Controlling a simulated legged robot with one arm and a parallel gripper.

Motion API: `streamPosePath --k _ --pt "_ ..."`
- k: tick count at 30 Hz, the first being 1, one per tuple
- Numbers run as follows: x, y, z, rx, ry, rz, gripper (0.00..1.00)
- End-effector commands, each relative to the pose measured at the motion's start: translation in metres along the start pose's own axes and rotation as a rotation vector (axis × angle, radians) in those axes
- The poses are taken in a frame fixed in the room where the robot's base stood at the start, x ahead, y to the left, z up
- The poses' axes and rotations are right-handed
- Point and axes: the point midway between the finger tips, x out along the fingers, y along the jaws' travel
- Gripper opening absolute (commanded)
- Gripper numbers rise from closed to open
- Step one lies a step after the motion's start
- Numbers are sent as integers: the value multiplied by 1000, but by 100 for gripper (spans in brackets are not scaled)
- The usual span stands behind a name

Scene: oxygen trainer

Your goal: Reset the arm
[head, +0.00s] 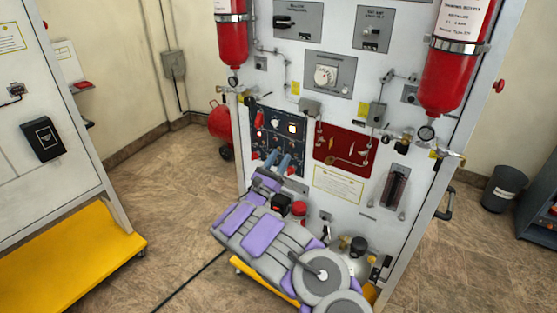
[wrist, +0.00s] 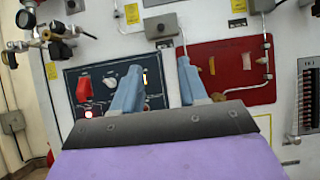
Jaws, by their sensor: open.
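My arm, grey with purple pads, reaches from the bottom of the head view toward the white trainer panel (head: 340,205). My gripper (head: 278,160) has blue fingers and is in front of the panel's dark blue control plate (head: 265,130). In the wrist view my gripper (wrist: 157,85) shows its two fingers spread apart with nothing between them. The dark blue plate (wrist: 75,78) with a red knob is behind the left finger. The red plate (wrist: 225,60) is behind and right of the right finger. Contact with the panel cannot be told.
Two red cylinders (head: 232,42) (head: 452,75) hang on the panel's sides. A white cabinet (head: 45,110) with a yellow base (head: 70,250) stands at left. A dark bin (head: 500,188) stands at right. Brown floor (head: 170,190) is clear between cabinet and panel.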

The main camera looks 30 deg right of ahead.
Motion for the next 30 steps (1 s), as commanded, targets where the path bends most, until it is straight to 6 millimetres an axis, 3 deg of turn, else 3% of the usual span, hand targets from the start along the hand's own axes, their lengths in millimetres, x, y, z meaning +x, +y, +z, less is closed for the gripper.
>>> streamPosePath --k 12,17,20,24,30 --pt "1 0 1 0 -1 -2 43" --pt "16 -17 15 -2 -5 -55 43" --pt "35 -45 37 2 -7 -142 43" --pt "58 -100 74 25 8 -307 43" --pt "64 -179 122 104 50 -556 43"
